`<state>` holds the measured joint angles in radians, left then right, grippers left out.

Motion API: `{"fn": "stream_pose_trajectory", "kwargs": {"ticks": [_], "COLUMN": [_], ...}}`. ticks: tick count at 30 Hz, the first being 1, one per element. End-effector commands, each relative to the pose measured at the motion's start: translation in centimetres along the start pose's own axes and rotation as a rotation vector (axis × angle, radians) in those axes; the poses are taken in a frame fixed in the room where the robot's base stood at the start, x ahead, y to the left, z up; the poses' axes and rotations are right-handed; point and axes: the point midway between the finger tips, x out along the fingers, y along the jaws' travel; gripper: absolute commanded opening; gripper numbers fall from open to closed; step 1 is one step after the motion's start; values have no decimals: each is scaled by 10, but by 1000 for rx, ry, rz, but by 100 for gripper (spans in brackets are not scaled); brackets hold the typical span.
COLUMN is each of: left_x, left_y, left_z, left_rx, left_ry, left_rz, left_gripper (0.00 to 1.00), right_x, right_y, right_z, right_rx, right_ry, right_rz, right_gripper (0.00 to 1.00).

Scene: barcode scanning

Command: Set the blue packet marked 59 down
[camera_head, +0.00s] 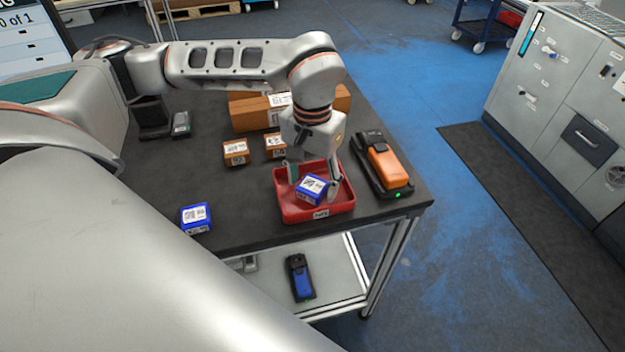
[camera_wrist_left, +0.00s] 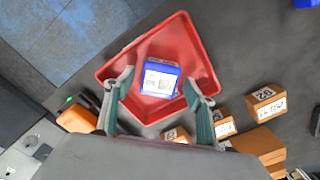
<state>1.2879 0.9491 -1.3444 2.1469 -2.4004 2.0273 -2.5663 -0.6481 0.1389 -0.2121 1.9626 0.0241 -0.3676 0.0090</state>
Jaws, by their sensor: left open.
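The blue packet (camera_head: 312,188) with a white label sits within the red tray (camera_head: 290,209), label side up and a little tilted in the head view. Its number is too small to read. My left gripper (camera_head: 313,188) is over the tray with its fingers spread on either side of the packet. In the left wrist view, the packet (camera_wrist_left: 160,78) lies in the tray (camera_wrist_left: 200,62), and clear gaps separate it from both fingertips of my left gripper (camera_wrist_left: 160,85). The gripper is open. My right gripper does not show.
A second blue packet (camera_head: 196,218) lies on the dark table (camera_head: 245,225) left of the tray. Small brown boxes (camera_head: 236,152) and larger cartons (camera_head: 253,116) stand behind. An orange scanner (camera_head: 387,166) rests in its holder at right. A blue handheld device (camera_head: 300,278) lies on the lower shelf.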

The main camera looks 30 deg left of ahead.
Motion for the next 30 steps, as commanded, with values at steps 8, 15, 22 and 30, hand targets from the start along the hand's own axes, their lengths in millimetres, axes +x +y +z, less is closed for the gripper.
{"fn": "stream_pose_trajectory", "kwargs": {"ticks": [8, 15, 22, 30], "left_x": [-48, -94, -117, -120], "left_y": [0, 0, 0, 0], "left_z": [-2, -1, 0, 0], "left_rx": [2, 0, 1, 1], "left_ry": [9, 7, 2, 0], "left_rz": [2, 1, 1, 1], "left_gripper": [55, 55, 55, 55], "right_x": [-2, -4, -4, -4], "right_y": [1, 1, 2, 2], "right_z": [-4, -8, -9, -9], "right_rx": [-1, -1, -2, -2], "right_ry": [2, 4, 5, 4], "right_rz": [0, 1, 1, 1], "right_gripper": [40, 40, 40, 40]}}
